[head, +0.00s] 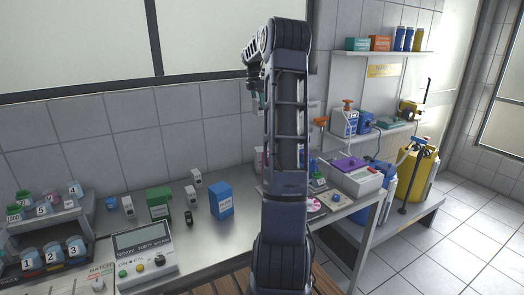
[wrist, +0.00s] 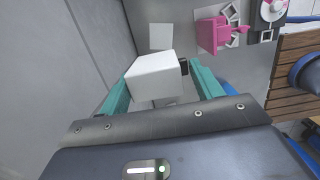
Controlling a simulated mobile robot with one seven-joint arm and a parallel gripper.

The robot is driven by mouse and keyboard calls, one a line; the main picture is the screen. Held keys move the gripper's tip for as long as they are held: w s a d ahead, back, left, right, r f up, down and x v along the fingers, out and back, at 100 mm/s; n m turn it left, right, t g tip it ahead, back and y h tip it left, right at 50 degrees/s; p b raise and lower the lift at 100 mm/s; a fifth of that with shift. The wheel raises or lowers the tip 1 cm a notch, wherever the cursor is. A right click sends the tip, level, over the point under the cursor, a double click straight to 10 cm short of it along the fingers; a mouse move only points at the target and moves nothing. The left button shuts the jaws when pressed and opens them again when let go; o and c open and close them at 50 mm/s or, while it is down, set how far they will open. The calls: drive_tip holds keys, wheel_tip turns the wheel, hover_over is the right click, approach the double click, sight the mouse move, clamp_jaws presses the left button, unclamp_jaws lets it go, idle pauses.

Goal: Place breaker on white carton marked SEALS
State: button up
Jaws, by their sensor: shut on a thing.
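My gripper (wrist: 161,68) has teal fingers on both sides of a white block with a dark part at its right side, which looks like the breaker (wrist: 152,76). The gripper is shut on it, above the bench. In the head view my arm hides most of the gripper, with a teal finger (head: 258,102) showing at its left edge. A flat white square (wrist: 161,36) lies beyond the held block in the wrist view; it may be the top of the white carton, but I cannot read any SEALS marking. In the head view I cannot make out that carton.
A magenta holder (wrist: 218,34) is right of the white square. On the bench stand a blue box (head: 221,200), a green box (head: 158,203), small white blocks (head: 128,206) and a purity meter (head: 142,253). A tiled wall (wrist: 75,45) rises close on the left.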

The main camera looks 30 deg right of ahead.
drive_tip(key=shift+d+r, duration=0.25)
drive_tip(key=shift+d, duration=0.2)
drive_tip(key=shift+d+r, duration=0.2)
drive_tip(key=shift+d, duration=0.25)
drive_tip(key=shift+d+f, duration=0.15)
drive_tip(key=shift+f, duration=0.15)
drive_tip(key=c, duration=0.3)
wheel_tip(320, 180, down, 19)
drive_tip(key=shift+r, duration=0.1)
drive_tip(key=shift+f, duration=0.2)
drive_tip(key=shift+c, duration=0.6)
drive_tip(key=o, duration=1.5)
drive_tip(key=shift+c, duration=0.2)
